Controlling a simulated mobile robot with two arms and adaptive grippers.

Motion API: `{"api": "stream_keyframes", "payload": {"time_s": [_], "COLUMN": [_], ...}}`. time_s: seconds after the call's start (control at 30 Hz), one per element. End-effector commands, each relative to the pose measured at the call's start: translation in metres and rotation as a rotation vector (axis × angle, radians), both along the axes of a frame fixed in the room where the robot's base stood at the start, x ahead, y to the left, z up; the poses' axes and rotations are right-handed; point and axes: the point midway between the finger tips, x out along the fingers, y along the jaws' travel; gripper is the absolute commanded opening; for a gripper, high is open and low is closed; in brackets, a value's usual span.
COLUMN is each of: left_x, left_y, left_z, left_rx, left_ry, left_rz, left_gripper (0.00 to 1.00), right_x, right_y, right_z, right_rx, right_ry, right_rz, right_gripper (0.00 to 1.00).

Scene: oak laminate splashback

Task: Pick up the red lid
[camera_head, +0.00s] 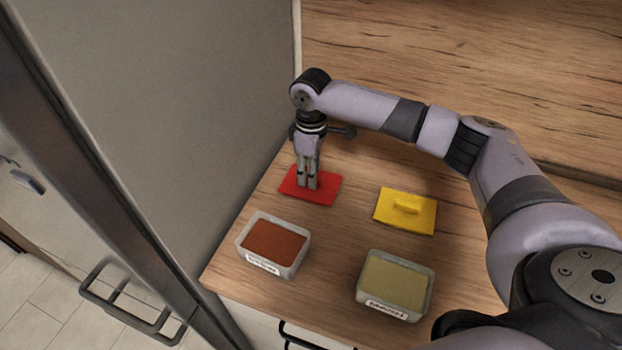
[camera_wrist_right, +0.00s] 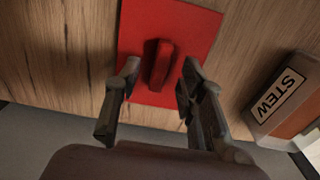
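The red lid (camera_head: 324,186) lies flat on the wooden counter at the back left, near the tall grey panel. In the right wrist view the lid (camera_wrist_right: 196,40) shows its raised red handle (camera_wrist_right: 161,65). My right gripper (camera_head: 308,184) points down over the lid. In the right wrist view its two fingers (camera_wrist_right: 158,92) are apart, one on each side of the handle, with gaps between. In the head view the fingers hide the handle. My left gripper does not show.
A yellow lid (camera_head: 421,217) lies to the right of the red one. A container with reddish-brown contents (camera_head: 299,264) and one with greenish contents (camera_head: 361,296) stand in front. A STEW label (camera_wrist_right: 277,95) shows in the wrist view. A grey panel (camera_head: 215,120) bounds the left.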

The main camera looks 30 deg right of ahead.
Motion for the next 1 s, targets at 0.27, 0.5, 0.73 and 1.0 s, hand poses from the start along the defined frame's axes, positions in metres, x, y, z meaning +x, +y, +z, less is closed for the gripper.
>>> {"api": "stream_keyframes", "payload": {"time_s": [0.27, 0.5, 0.73, 1.0], "left_x": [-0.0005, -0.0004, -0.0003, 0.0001], "left_y": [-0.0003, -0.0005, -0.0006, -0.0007], "left_z": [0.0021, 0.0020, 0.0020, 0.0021], "left_rx": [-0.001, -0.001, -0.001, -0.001], "left_ry": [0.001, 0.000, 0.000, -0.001], "left_rz": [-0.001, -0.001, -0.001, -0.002], "left_gripper": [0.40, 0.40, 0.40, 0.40], "right_x": [0.0001, 0.0001, 0.0002, 0.0002], "right_y": [0.0006, 0.0006, 0.0007, 0.0007], "right_z": [-0.0130, -0.0125, -0.0123, -0.0122], "right_rx": [0.001, 0.001, 0.001, 0.001], "right_ry": [-0.001, -0.001, -0.001, -0.001], "right_rz": [0.001, 0.001, 0.001, 0.001], "right_gripper": [0.37, 0.27, 0.11, 0.00]}}
